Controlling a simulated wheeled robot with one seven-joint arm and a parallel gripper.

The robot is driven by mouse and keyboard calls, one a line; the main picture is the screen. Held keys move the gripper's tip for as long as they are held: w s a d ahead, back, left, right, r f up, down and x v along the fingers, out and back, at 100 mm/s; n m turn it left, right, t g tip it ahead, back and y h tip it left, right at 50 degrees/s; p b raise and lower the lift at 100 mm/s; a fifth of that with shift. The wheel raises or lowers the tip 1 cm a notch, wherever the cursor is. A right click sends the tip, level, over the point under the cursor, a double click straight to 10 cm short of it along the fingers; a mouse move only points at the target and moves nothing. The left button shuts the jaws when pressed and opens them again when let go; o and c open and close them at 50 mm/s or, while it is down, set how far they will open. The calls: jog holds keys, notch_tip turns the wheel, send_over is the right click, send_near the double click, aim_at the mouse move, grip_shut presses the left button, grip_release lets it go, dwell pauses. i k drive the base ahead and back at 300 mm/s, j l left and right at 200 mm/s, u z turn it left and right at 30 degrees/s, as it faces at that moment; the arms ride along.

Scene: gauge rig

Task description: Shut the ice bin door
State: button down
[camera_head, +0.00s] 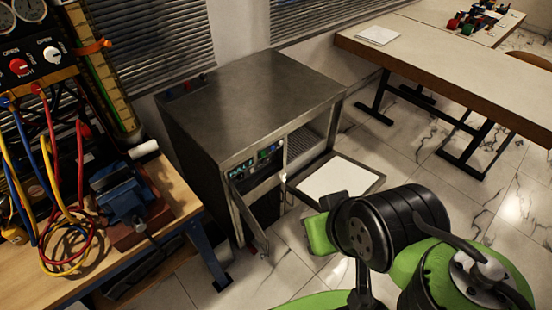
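The ice machine (255,100) is a grey steel cabinet standing on the tiled floor, left of centre. Its ice bin door (340,178) appears to be the flap with a white inner panel. It is swung open, sticking out from the cabinet's front on the right, below the opening (312,135). A narrower door (248,218) at the lower left of the front also stands open. My green and black arm is at the lower right, overlapping the near edge of the flap in the picture. I cannot make out my gripper's fingers; whether the arm touches the flap is unclear.
A workbench (178,190) with a blue vise (122,195), hoses and a gauge panel stands close on the left. A long table (440,60) stands at the right back. Marble-patterned floor (400,150) is clear between the cabinet and that table.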

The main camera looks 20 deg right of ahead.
aim_at(335, 172)
jog(key=j+z, duration=0.15)
jog(key=l+u, duration=0.4)
jog(key=k+l+u, duration=0.2)
jog(key=l+u, duration=0.2)
jog(key=k+l+u, duration=0.2)
jog(key=l+u, duration=0.25)
jog(key=k+l+u, duration=0.2)
jog(key=u, duration=0.2)
jog(key=k+l+u, duration=0.25)
jog(key=u, duration=0.15)
jog(key=k+l+u, duration=0.15)
jog(key=k+u, duration=0.25)
jog(key=i, duration=0.1)
